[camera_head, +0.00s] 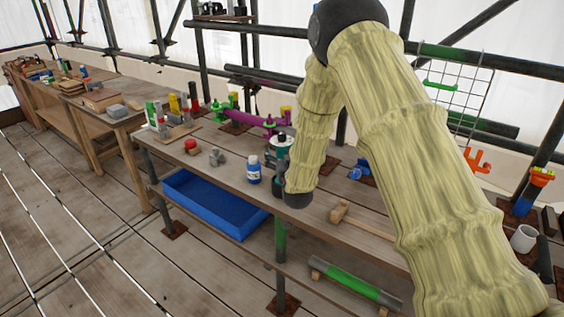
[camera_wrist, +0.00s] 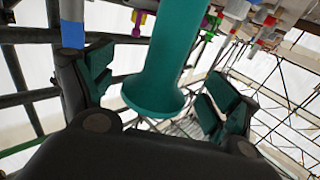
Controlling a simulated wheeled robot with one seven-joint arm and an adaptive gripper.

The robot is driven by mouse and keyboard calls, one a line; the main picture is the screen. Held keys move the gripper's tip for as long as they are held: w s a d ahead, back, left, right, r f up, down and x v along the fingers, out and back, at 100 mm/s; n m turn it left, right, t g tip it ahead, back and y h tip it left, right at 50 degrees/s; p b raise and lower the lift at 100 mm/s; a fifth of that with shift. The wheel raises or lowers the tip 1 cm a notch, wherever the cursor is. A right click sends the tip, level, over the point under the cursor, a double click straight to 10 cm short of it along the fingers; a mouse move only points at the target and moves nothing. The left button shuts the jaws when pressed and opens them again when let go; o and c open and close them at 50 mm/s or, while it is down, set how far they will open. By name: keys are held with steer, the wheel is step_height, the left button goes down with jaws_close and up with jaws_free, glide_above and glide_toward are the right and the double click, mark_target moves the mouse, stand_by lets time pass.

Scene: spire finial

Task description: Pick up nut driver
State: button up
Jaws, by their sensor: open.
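In the wrist view a teal rounded shaft (camera_wrist: 160,60) with a flared end runs down from the top edge. It looks like the handle of the nut driver, but no label or metal tip shows. My gripper (camera_wrist: 160,90) is open, with one dark finger on each side of the shaft. A gap shows on both sides, so the fingers do not appear to touch it. In the head view a teal and dark shape (camera_head: 281,143) shows just left of my arm. I cannot tell whether it is the tool or part of my gripper, which my arm largely hides.
The long wooden bench (camera_head: 222,181) holds a blue-labelled bottle (camera_head: 254,171), a red-topped item (camera_head: 191,146), a grey fitting (camera_head: 216,157) and a wooden mallet (camera_head: 345,218). A blue tray (camera_head: 212,203) sits below. Scaffold poles and a wire grid (camera_head: 458,95) stand behind. Floor at left is clear.

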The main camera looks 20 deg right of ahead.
steer(key=shift+w+d+p, duration=0.15)
steer(key=shift+w+p, duration=0.2)
steer(key=shift+w, duration=1.15)
steer(key=c, duration=1.9)
steer(key=shift+r, duration=0.1)
jaws_close()
